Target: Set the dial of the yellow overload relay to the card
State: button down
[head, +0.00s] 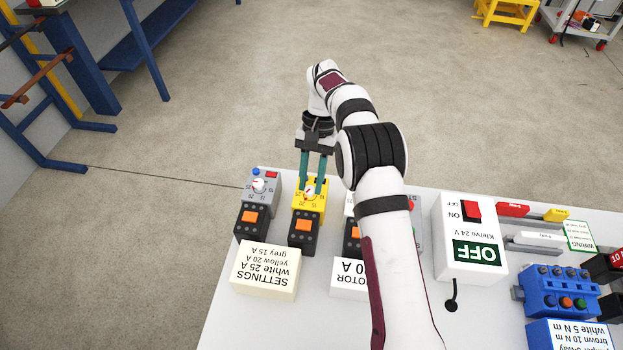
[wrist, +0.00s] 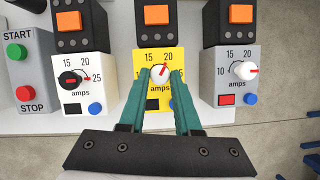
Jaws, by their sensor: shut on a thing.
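The yellow overload relay (wrist: 152,92) is in the middle of the wrist view, marked 15, 20 and "amps". Its white dial (wrist: 160,73) has a red pointer aimed up and right, towards the 20. My gripper (wrist: 161,74) has its two teal fingers shut on this dial from either side; they hide parts of the scale's ends. In the head view my gripper (head: 311,190) reaches down onto the yellow relay (head: 309,206). The settings card (head: 265,268) reads upside down there: white 25 A, yellow 20 A, grey 15 A.
A grey relay (wrist: 228,88) stands close on the right in the wrist view, a white relay (wrist: 80,92) on the left. Each has its own dial. The START/STOP box (wrist: 27,75) is farther left. A Klervo 24 V box (head: 469,240) showing OFF stands on the bench.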

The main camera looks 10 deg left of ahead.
dwell(0.4)
jog(key=c, duration=0.6)
grip_release()
jog(key=v, duration=0.7)
jog(key=shift+r, duration=0.3)
jog(key=shift+w+r, duration=0.1)
